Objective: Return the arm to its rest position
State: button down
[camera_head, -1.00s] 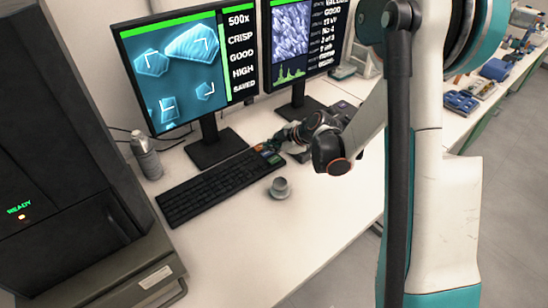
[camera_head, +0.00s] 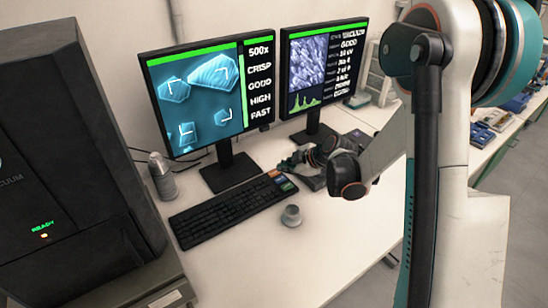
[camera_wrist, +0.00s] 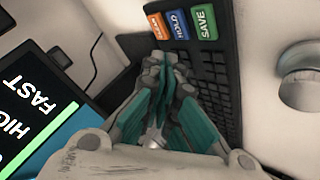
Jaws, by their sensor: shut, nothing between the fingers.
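My gripper (camera_head: 290,162) is over the desk, just beyond the right end of the black keyboard (camera_head: 228,211). In the wrist view my gripper (camera_wrist: 165,62) has its teal and grey fingers drawn together, shut and empty, with the keyboard (camera_wrist: 232,95) behind them. The orange, blue and green keys (camera_wrist: 180,25) show past the fingertips. The green one reads SAVE. The head view does not show clearly whether the fingertips touch the keyboard. My arm is bent and reaches in from the right.
The left monitor (camera_head: 200,95) shows blue crystals and reads FAST at the bottom. A right monitor (camera_head: 325,65) stands behind my gripper. A grey knob (camera_head: 291,216) sits in front of the keyboard. A grey bottle (camera_head: 162,177) and the dark microscope (camera_head: 60,150) are at left.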

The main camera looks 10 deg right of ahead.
jog(key=s+a+r+m+h, duration=0.1)
jog(key=s+r+m+h, duration=0.1)
jog(key=s+r+m, duration=0.85)
jog(key=s+d+r+m+h, duration=0.1)
jog(key=s+r+m, duration=0.1)
jog(key=s, duration=0.8)
jog(key=s+r+m+h, duration=0.2)
jog(key=s+r, duration=0.3)
jog(key=s, duration=0.6)
jog(key=shift+d+r+m, duration=0.25)
jog(key=shift+d+m, duration=0.1)
jog(key=shift+m, duration=0.3)
jog(key=shift+s, duration=0.1)
